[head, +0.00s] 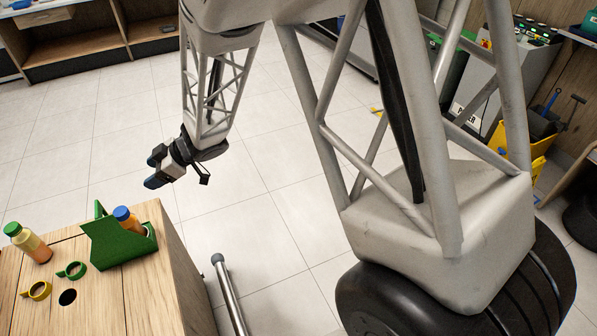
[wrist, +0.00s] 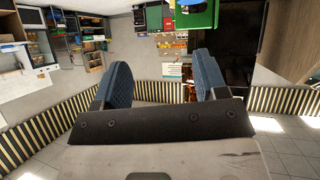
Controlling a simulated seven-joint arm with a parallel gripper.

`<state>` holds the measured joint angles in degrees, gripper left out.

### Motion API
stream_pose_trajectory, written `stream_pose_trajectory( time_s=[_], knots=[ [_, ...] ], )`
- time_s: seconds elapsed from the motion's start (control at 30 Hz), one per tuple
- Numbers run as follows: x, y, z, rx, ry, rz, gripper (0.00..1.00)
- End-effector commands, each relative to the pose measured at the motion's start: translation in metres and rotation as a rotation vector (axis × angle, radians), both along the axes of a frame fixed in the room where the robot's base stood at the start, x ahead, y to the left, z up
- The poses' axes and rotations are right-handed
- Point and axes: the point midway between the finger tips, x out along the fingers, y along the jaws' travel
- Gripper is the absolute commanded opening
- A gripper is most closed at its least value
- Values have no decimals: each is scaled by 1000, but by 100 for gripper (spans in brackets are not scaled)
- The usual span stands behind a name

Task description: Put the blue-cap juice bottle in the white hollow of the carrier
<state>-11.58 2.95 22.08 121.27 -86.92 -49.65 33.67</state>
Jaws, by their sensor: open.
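The blue-cap juice bottle (head: 130,221), with orange juice, stands slightly tilted in the right part of the green carrier (head: 117,250) on the wooden counter in the head view. The carrier's walls hide its lower part. I cannot see the colour of the hollow under it, and no white hollow shows. My gripper (head: 155,171) is open and empty, above the floor beyond the counter's far right corner, well apart from bottle and carrier. Its two blue fingers are spread with nothing between them in the wrist view (wrist: 163,76).
A green-cap bottle (head: 29,243) stands at the counter's left. A green ring piece (head: 71,271), a yellow ring piece (head: 37,291) and a dark round hole (head: 68,297) are in front of the carrier. A metal post (head: 229,292) stands right of the counter.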

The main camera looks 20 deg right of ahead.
Motion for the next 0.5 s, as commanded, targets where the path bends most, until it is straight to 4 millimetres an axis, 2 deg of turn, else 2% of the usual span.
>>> stream_pose_trajectory(
  time_s=[0.27,0.37,0.5],
  knots=[
    [19,-63,62,-112,-129,-347,66],
    [19,-91,84,-159,-154,-480,66],
    [9,-132,111,-223,-159,-659,66]
  ],
)
